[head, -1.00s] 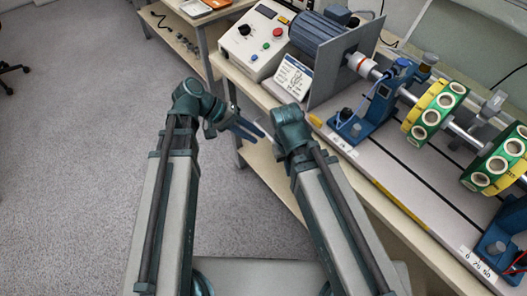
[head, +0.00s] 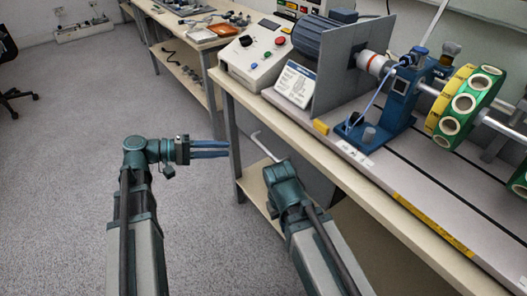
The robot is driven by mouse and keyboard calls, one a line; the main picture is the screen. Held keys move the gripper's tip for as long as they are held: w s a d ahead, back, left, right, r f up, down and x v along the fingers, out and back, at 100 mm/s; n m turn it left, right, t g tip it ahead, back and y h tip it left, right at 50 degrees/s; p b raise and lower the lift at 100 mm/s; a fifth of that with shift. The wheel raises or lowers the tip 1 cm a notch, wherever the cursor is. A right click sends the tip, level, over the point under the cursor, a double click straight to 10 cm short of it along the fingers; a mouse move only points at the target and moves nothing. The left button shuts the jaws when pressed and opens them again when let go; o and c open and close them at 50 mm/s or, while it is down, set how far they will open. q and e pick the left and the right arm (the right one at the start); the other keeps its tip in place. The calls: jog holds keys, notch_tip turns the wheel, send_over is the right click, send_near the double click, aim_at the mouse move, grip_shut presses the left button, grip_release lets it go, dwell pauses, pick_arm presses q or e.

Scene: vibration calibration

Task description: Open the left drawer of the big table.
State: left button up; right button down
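The big table (head: 228,85) runs from the upper middle to the lower right. Under its left end is a grey drawer front (head: 290,140) with a pale bar handle (head: 264,146); the drawer looks shut. My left gripper (head: 228,149) is left of the handle, its blue fingers pointing right toward the table, a narrow gap between them and nothing held. It is apart from the handle. My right arm's wrist (head: 285,188) is just below the handle and overlaps its lower end in the picture. The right fingers are hidden, and I cannot tell whether they touch the handle.
A control box (head: 243,70), a motor with a grey plate (head: 338,70) and a shaft with green-yellow discs (head: 470,100) stand on the big table. A lower shelf (head: 252,190) and table leg are near the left gripper.

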aim_at(264, 147)
pick_arm(q)
jog(key=b+x, duration=0.2)
jog(key=x, duration=1.1)
jog(key=shift+d, duration=0.15)
grip_shut()
dwell(1.0)
